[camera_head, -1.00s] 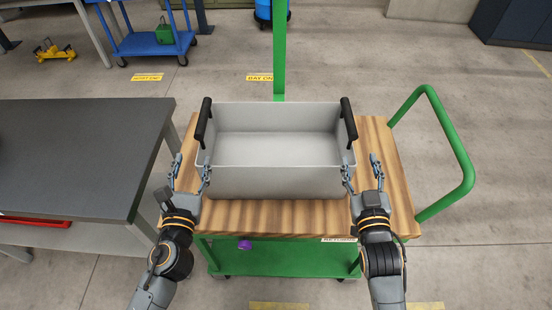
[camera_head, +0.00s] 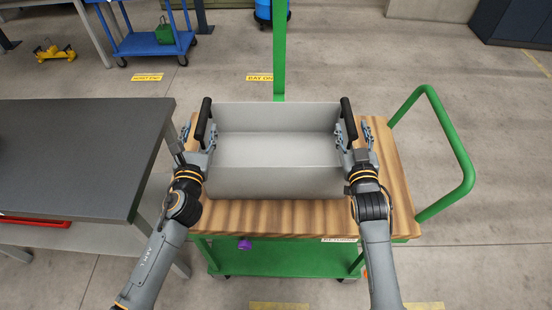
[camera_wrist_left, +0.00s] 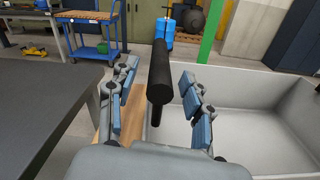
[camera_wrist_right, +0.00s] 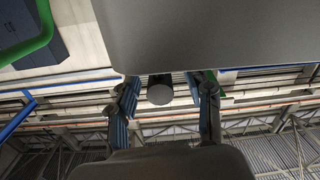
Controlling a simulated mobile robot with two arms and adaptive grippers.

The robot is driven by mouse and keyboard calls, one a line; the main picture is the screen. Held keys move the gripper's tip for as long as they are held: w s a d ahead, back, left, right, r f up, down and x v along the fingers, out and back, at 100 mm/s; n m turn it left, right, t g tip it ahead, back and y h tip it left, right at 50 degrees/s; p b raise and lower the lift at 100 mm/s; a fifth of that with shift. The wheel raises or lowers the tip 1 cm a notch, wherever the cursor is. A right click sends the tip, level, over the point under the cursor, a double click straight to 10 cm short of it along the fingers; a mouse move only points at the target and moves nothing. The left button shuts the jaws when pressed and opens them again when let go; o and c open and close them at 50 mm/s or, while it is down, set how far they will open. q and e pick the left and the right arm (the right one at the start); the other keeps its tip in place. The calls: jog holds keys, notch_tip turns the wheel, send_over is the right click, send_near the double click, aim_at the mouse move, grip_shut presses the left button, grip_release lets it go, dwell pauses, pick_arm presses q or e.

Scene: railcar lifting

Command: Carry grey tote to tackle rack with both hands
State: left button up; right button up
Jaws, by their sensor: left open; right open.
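The grey tote (camera_head: 276,182) is an open, empty bin with a black handle at each end, standing on a wood-topped green cart. My left gripper (camera_head: 199,133) is open, with its fingers on either side of the left handle (camera_head: 203,119). In the left wrist view this black handle (camera_wrist_left: 160,72) lies between the spread fingers, with gaps visible. My right gripper (camera_head: 354,133) is open around the right handle (camera_head: 349,120). In the right wrist view a round dark handle end (camera_wrist_right: 160,92) shows between its fingers. I cannot identify the tackle rack.
The green cart (camera_head: 285,258) has a wooden top (camera_head: 270,216), a tall green post (camera_head: 280,50) behind the tote and a green push rail (camera_head: 463,165) at right. A dark grey table (camera_head: 80,150) stands close at left. Open floor lies behind and at right.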

aim_at(201, 120)
pick_arm(q)
jog(key=shift+w, duration=1.5)
pick_arm(e)
jog(key=shift+w, duration=1.5)
pick_arm(q)
grip_shut()
pick_arm(e)
grip_shut()
pick_arm(q)
jog(key=shift+w+r, duration=0.1)
jog(key=shift+r, duration=0.2)
pick_arm(e)
jog(key=shift+w+r, duration=0.1)
jog(key=shift+r, duration=0.2)
